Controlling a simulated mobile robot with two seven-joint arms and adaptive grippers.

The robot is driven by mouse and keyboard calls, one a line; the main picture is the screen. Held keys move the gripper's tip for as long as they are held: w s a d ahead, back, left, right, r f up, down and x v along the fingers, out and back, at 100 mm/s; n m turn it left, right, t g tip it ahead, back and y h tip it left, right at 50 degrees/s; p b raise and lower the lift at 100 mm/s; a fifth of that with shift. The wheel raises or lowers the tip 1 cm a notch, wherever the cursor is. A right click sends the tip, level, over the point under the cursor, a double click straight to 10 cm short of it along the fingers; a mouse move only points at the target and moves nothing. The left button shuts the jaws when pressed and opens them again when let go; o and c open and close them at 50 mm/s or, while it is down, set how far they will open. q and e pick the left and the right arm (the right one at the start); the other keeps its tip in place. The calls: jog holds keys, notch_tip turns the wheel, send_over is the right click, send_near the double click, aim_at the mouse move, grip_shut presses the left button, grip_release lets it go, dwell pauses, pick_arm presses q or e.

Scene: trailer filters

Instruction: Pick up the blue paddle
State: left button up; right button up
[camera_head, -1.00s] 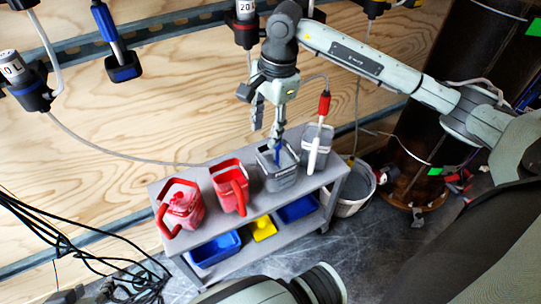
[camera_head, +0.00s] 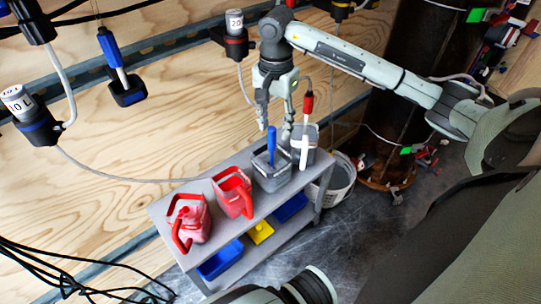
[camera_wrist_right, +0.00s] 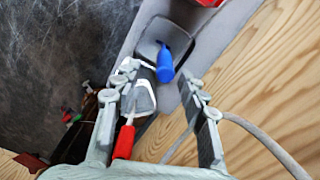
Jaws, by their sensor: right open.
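The blue paddle (camera_head: 271,138) stands nearly upright in a grey container (camera_head: 271,178) on the cart's top, with its blue handle sticking out. Its lower part is hidden inside. The handle also shows in the right wrist view (camera_wrist_right: 165,66), ahead of and between the two fingers. My right gripper (camera_head: 275,122) is open above the container, its fingers pointing down and spread. In the right wrist view the open gripper (camera_wrist_right: 162,88) has nothing held between its fingers. My left gripper is not in view.
Beside it stands a grey container with a white handle (camera_head: 304,152) and a red-handled tool (camera_head: 307,104), close to my right gripper. Red jugs (camera_head: 236,190) stand left on the grey cart (camera_head: 160,205). Another blue-handled tool (camera_head: 108,45) hangs on the wooden wall.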

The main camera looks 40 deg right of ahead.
aim_at(272, 143)
jog(key=f, duration=0.6)
jog(key=shift+w+a+f, duration=0.15)
jog(key=shift+a+f, duration=0.05)
jog(key=shift+a, duration=0.05)
jog(key=shift+c, duration=0.3)
grip_shut()
